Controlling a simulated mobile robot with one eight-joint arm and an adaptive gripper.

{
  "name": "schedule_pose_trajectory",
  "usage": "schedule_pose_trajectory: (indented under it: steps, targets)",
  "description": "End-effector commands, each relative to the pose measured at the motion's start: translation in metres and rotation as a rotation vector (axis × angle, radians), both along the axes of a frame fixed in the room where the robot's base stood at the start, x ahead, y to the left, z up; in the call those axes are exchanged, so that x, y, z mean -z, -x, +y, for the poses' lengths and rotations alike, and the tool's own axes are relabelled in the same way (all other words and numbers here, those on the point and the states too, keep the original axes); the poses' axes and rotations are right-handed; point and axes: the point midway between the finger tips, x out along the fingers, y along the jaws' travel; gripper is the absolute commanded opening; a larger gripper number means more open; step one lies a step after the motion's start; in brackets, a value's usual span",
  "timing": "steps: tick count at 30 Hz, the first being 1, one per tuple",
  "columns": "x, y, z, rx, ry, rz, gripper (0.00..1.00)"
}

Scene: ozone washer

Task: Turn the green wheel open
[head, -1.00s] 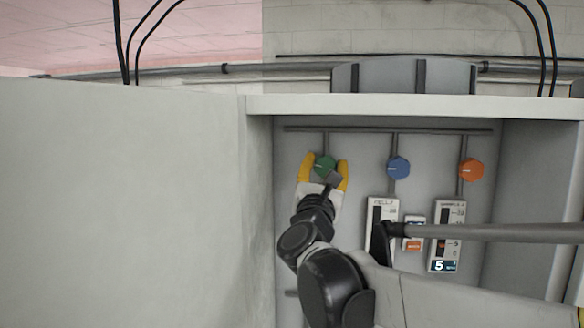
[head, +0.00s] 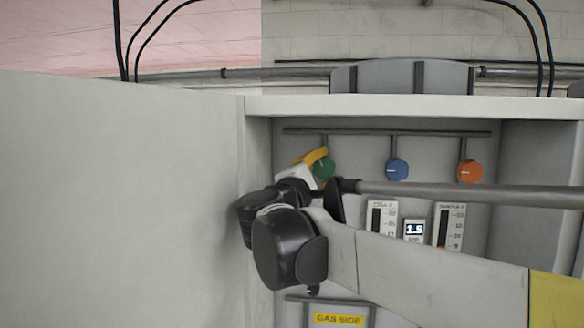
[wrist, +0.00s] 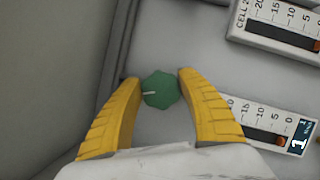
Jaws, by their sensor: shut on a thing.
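The green wheel (head: 324,168) is a small faceted knob on the back panel of the cabinet, leftmost of three in a row. In the wrist view the green wheel (wrist: 160,90) shows a white line pointing left. My gripper (wrist: 159,79) has its yellow fingers on both sides of the wheel and is shut on it. In the head view one yellow finger lies tilted above the wheel's left side; the other finger is hidden by my arm.
A blue knob (head: 397,170) and an orange knob (head: 470,171) sit to the right. The cabinet's left side wall (head: 258,155) is close to my wrist.

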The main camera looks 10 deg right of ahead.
Motion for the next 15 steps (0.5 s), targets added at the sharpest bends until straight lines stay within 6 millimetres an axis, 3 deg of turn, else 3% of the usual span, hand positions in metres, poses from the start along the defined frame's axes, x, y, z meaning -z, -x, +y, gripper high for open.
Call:
schedule_pose_trajectory:
  steps: [15]
  targets:
    - [0.0003,0.0000,-0.0005,0.000,-0.463,-0.151,0.16]
